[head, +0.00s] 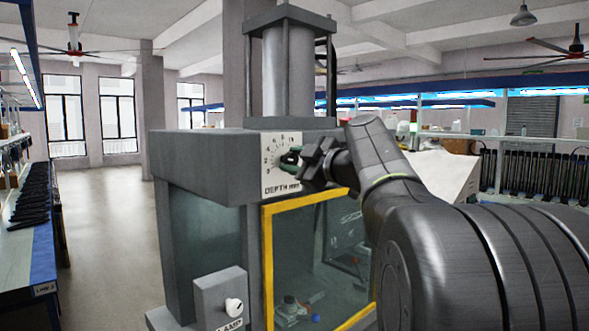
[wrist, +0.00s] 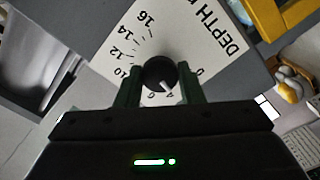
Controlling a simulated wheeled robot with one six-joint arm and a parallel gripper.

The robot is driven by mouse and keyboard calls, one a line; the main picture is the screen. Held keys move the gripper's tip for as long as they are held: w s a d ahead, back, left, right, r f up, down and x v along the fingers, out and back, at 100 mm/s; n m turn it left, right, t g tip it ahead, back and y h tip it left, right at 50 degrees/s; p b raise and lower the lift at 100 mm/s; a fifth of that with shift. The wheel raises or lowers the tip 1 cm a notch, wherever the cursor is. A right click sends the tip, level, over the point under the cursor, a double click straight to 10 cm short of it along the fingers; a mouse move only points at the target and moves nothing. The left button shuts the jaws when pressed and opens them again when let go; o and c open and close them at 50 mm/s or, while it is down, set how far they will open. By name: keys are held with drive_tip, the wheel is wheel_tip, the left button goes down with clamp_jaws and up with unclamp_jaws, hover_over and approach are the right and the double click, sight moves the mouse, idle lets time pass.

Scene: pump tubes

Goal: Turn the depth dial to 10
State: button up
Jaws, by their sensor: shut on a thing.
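The depth dial (wrist: 158,72) is a round dark knob with a white pointer mark, on a white scale plate (wrist: 205,45) marked DEPTH. The scale reads 16, 14, 12 and 10 down its left side in the wrist view. The pointer slants to the lower right, near a partly hidden numeral that looks like 4. My gripper (wrist: 159,86) is shut on the dial, one green finger on each side. In the head view the plate (head: 269,182) is on the machine's upper front, with my gripper (head: 289,157) covering the knob.
The grey machine (head: 205,165) has a yellow-framed clear guard (head: 266,270) below the dial. A small box with a white knob (head: 233,305) stands at its lower front. Open floor (head: 110,240) lies left, beside a bench (head: 30,245).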

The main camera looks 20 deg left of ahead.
drive_tip(key=m+b, duration=0.3)
drive_tip(key=m, duration=0.2)
drive_tip(key=shift+f, duration=0.15)
drive_tip(key=m+b, duration=0.1)
drive_tip(key=m, duration=1)
drive_tip(key=shift+w+r, duration=0.1)
drive_tip(key=shift+r, duration=0.1)
drive_tip(key=m+p, duration=0.2)
drive_tip(key=m, duration=0.3)
drive_tip(key=shift+f, duration=0.1)
drive_tip(key=shift+m, duration=0.4)
drive_tip(key=o, duration=1)
drive_tip(key=shift+d, duration=0.1)
drive_tip(key=b+v, duration=0.3)
drive_tip(key=v, duration=1.1)
drive_tip(key=shift+b, duration=0.3)
drive_tip(key=shift+w+a, duration=0.1)
drive_tip(key=shift+a, duration=0.15)
